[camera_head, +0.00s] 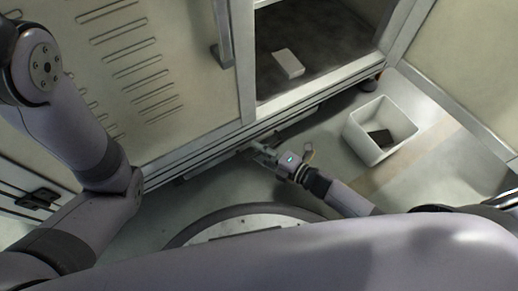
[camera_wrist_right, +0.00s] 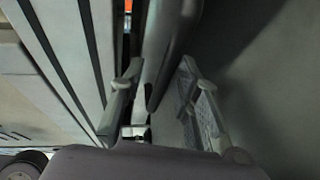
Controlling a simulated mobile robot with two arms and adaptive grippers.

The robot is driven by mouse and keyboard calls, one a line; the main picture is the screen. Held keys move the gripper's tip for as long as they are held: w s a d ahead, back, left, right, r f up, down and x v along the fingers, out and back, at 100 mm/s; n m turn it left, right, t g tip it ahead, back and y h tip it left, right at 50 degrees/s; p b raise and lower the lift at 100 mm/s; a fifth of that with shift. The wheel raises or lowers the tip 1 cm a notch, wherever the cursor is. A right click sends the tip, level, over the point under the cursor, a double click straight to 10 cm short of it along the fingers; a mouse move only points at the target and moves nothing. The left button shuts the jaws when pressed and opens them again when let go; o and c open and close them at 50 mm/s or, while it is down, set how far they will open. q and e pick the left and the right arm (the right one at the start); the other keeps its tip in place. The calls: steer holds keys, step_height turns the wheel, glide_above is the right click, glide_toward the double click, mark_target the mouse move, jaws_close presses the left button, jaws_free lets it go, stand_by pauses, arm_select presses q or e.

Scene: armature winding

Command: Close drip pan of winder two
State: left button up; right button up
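The winder cabinet (camera_head: 160,60) stands across the top of the head view. A low grey metal strip runs along its foot; it looks like the front of the drip pan (camera_head: 208,154), but how far it stands out is hard to tell. My right gripper (camera_head: 260,150) is low at this strip, near the floor. In the right wrist view its two fingers (camera_wrist_right: 160,105) are apart, and a grey rounded edge reaches down between them. I cannot tell whether either finger touches it. My left arm shows at the left, but its gripper is out of the picture.
A white bin (camera_head: 358,138) with a dark item inside stands on the floor right of my right gripper. The cabinet's open bay (camera_head: 325,50) holds a small white block (camera_head: 288,64). A vertical door handle (camera_head: 222,35) sticks out above. Floor between bin and cabinet is clear.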

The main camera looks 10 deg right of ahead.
steer(key=v, duration=1.1)
steer(key=shift+s+d, duration=0.2)
steer(key=shift+s, duration=0.05)
